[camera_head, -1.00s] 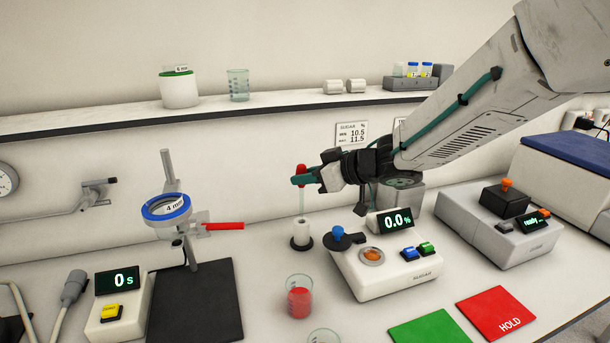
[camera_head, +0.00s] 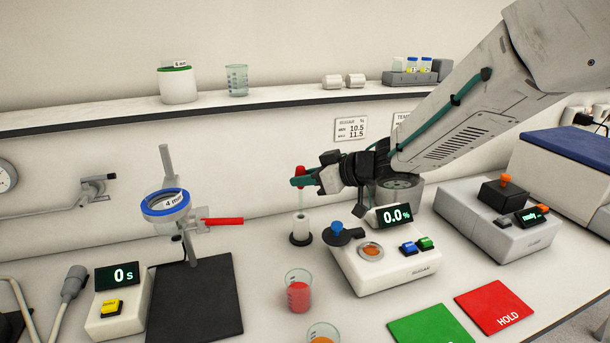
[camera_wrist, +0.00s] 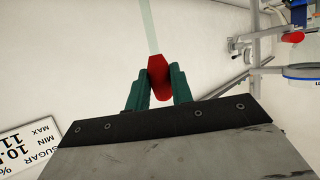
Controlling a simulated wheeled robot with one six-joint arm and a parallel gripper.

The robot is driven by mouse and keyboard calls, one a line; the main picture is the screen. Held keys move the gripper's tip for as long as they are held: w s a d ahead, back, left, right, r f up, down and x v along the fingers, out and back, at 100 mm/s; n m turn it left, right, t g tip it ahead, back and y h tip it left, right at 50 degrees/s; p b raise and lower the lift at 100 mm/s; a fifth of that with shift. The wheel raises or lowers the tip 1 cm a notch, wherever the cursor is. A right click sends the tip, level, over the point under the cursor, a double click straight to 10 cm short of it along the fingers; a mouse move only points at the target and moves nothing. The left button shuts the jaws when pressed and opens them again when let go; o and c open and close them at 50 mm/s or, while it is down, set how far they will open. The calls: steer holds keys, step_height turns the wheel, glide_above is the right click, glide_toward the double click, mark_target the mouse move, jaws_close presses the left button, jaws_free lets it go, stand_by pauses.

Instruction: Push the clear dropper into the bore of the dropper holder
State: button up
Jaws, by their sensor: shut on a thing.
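The clear dropper has a red bulb (camera_head: 300,171) and a thin clear stem (camera_head: 300,200). My gripper (camera_head: 303,179) is shut on the red bulb, with its green fingers on either side. In the wrist view the bulb (camera_wrist: 158,76) sits between the fingertips, and the clear stem (camera_wrist: 149,28) runs away from them. The bore and the tip are too small to make out.
The sugar meter (camera_head: 385,262) with a blue-knobbed lid stands close right of the holder. A beaker of red liquid (camera_head: 298,293) stands in front. The wall shelf (camera_head: 270,105) is behind.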

mark_target(301, 194)
steer(key=shift+f, duration=2.65)
stand_by(0.4)
steer(key=o, duration=0.8)
